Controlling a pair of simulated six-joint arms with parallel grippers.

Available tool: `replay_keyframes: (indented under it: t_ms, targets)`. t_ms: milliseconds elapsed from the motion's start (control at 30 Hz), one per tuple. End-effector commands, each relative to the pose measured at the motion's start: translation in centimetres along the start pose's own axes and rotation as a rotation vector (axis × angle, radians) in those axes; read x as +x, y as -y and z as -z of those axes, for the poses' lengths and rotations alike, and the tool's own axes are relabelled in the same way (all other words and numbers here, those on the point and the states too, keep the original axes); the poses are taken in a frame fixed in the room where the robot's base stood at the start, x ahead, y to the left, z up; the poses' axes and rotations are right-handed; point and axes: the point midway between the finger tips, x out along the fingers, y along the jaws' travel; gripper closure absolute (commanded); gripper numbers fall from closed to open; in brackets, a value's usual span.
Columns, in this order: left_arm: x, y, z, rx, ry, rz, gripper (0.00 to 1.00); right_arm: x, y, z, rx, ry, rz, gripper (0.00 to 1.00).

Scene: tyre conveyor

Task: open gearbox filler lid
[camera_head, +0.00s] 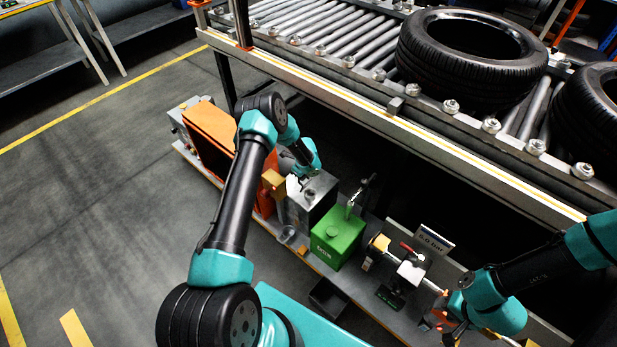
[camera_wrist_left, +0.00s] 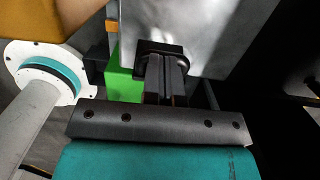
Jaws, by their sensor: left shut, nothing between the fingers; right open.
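The grey metal box (camera_head: 318,200), which looks like the gearbox, stands on the low bench between an orange unit and a green box. My left gripper (camera_head: 303,183) is at the top of this box. In the left wrist view its fingers (camera_wrist_left: 165,80) are shut and empty, with their tips at a dark block (camera_wrist_left: 153,47) by the grey box face (camera_wrist_left: 205,35). I cannot tell whether they touch it, or whether that block is the filler lid. My right gripper (camera_head: 441,322) is open at the bench's right end, partly hidden by its own wrist.
The green box (camera_head: 338,238) with an upright spout stands right of the grey box; its green also shows in the wrist view (camera_wrist_left: 122,78). A red-handled valve fitting (camera_head: 410,265) and sign (camera_head: 432,238) follow. The orange unit (camera_head: 215,140) is left. The roller conveyor (camera_head: 330,40) with tyres overhangs behind.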

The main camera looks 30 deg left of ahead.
Motion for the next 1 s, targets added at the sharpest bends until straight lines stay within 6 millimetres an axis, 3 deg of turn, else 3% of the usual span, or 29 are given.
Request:
replay_keyframes:
  t_ms: [400,1000]
  targets:
    - [0.8,-0.4,-2.4,-0.009,0.001,0.000,1.00,0.0,0.0,0.0,0.000,0.000,0.000,0.57]
    - [0.8,-0.4,-2.6,-0.008,0.001,0.000,1.00,0.0,0.0,0.0,0.000,0.000,0.000,0.57]
